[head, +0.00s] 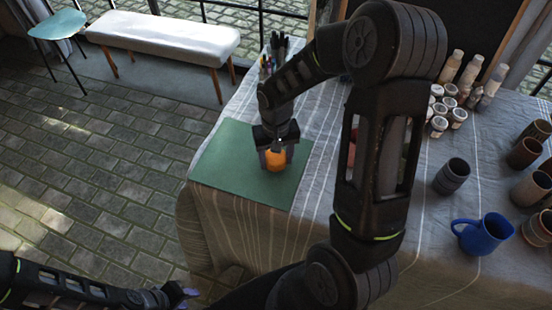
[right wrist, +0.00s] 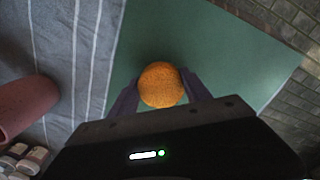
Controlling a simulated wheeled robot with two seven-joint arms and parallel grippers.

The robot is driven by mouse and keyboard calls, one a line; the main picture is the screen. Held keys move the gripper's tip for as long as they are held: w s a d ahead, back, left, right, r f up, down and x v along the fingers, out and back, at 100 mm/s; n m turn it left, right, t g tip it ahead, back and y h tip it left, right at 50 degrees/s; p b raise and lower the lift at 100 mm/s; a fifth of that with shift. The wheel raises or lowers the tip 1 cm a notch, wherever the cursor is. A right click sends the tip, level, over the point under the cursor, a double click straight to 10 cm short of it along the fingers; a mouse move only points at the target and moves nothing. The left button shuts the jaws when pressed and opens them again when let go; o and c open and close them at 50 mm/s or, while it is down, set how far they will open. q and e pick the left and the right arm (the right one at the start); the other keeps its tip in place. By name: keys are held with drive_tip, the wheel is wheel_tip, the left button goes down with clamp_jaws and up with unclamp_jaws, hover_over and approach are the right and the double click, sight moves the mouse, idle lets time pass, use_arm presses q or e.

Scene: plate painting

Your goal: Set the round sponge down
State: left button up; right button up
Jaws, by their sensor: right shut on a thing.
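The round sponge (head: 275,160) is orange and sits between the fingers of my right gripper (head: 276,152), over the green mat (head: 222,170). In the right wrist view the sponge (right wrist: 161,85) shows between the two fingertips, which are shut on it, with the green mat (right wrist: 225,50) behind. I cannot tell whether the sponge touches the mat. My left gripper (head: 186,293) is at the bottom left of the head view, away from the table and low over the floor; its fingers are too small and dark to read.
The table's striped cloth (head: 262,225) is bare in front of the mat. A pen holder (head: 268,65) stands behind the mat. To the right are paint jars (head: 440,115), a dark cup (head: 452,176), a blue mug (head: 482,234) and several brown pots (head: 525,152). A reddish object (right wrist: 25,105) lies left in the wrist view.

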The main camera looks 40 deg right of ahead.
sight(276, 158)
drive_tip(key=shift+f, duration=0.45)
drive_tip(key=shift+f, duration=0.1)
drive_tip(key=o, duration=1.2)
wheel_tip(276, 158, up, 12)
drive_tip(key=shift+b, duration=0.35)
